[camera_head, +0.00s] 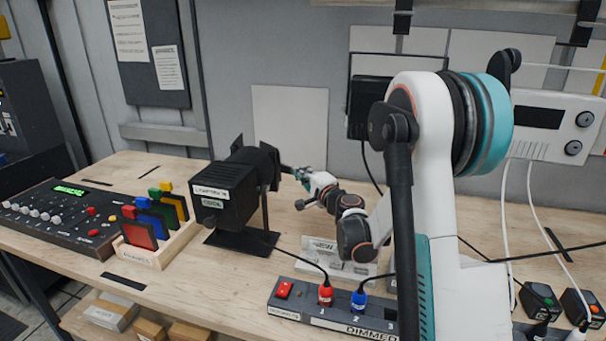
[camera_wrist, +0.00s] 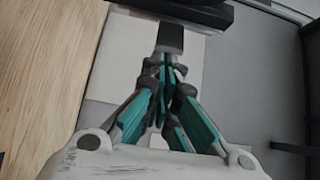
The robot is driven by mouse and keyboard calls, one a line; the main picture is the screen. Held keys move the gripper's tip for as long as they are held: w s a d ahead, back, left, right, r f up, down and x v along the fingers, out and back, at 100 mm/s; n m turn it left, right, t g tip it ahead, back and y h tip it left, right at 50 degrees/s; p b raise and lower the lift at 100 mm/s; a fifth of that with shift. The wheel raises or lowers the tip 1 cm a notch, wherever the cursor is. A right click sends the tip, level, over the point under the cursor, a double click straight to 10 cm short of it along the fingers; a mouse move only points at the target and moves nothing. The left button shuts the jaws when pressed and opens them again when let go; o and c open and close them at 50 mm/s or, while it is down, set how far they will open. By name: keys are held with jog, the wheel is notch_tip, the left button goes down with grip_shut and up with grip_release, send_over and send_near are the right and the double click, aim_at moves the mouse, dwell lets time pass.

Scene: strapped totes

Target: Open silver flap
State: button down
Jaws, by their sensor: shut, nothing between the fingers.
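The black lamp (camera_head: 228,195) stands on the bench with its flaps at its right end, facing my gripper. A dark side flap (camera_head: 271,168) stands out from the lamp's front. I cannot make out a clearly silver flap among them. My gripper (camera_head: 298,173) is just right of the lamp's front, close to the flaps; whether it touches is unclear. In the wrist view my gripper (camera_wrist: 170,62) has its teal fingers shut together and empty. A dark edge (camera_wrist: 190,12) crosses the top of that view, beyond the fingertips, and I cannot tell which part it is.
Coloured filter frames stand in a wooden rack (camera_head: 158,252) left of the lamp. A control panel (camera_head: 62,218) is farther left. A dimmer strip (camera_head: 318,312) with red and blue plugs lies in front, with a cable to the lamp. A white sign (camera_head: 338,262) stands below my arm.

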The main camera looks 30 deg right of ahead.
aim_at(290, 172)
jog(key=shift+s+a+m+h+b, duration=0.15)
jog(key=shift+s+a+m+h, duration=0.15)
jog(key=shift+a+h, duration=0.25)
jog(key=shift+s+a+m+h+b, duration=0.15)
jog(key=shift+s+a+m+h, duration=0.15)
jog(key=shift+a, duration=0.4)
jog(key=shift+s+a+m+h+b, duration=0.15)
jog(key=shift+s+a+m+h, duration=0.1)
jog(key=shift+a+h, duration=0.3)
jog(key=shift+a+m+h, duration=0.5)
jog(key=shift+m+h, duration=0.25)
jog(key=shift+h, duration=0.35)
jog(key=shift+a+m+g+h, duration=0.15)
jog(key=shift+m+g+h, duration=0.4)
jog(key=shift+h, duration=0.35)
jog(key=shift+a, duration=0.15)
jog(key=shift+a, duration=0.2)
